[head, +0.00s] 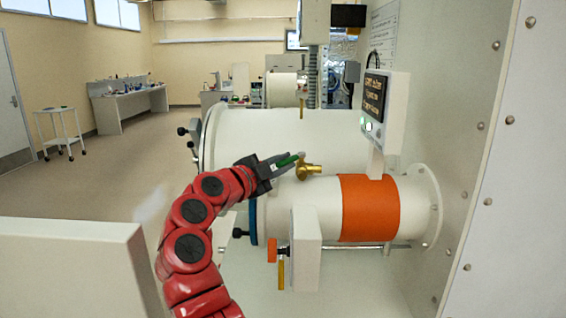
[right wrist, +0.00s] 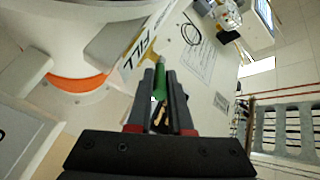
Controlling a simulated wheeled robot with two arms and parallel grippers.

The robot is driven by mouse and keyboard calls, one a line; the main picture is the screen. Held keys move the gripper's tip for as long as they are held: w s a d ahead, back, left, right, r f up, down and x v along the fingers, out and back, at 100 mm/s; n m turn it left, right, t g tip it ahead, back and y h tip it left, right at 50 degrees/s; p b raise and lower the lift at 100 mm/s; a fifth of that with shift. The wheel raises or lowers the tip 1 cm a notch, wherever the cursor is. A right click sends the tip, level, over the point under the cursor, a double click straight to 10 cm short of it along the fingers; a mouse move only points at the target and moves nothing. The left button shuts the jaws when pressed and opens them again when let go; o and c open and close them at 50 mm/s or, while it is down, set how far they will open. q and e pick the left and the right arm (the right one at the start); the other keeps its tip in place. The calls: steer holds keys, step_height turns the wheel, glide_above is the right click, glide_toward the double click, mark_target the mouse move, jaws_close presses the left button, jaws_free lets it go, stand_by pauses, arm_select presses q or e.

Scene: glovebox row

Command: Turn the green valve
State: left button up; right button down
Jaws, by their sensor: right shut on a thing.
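The green valve handle (head: 287,160) sits at the brass valve fitting (head: 308,170) on top of the white cylindrical chamber. My right gripper (head: 280,163) on the red arm is shut on the green handle. In the right wrist view the green handle (right wrist: 159,84) lies between the two dark fingers of my right gripper (right wrist: 160,95). A bit of brass shows below it between the fingers. My left gripper is in neither view.
The chamber has an orange band (head: 370,208). A display panel (head: 384,108) stands above it. A riveted wall (head: 500,160) closes off the right. Open floor lies at left.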

steer(key=shift+a+h, duration=0.1)
steer(key=shift+h, duration=0.2)
steer(key=c, duration=0.8)
jaws_free()
steer(key=shift+w, duration=0.1)
steer(key=shift+c, duration=0.2)
steer(key=shift+r+b, duration=0.3)
steer(key=shift+r, duration=1.5)
steer(key=s+r+b, duration=0.1)
steer(key=s+b, duration=0.3)
steer(key=s, duration=1.2)
steer(key=shift+r, duration=0.2)
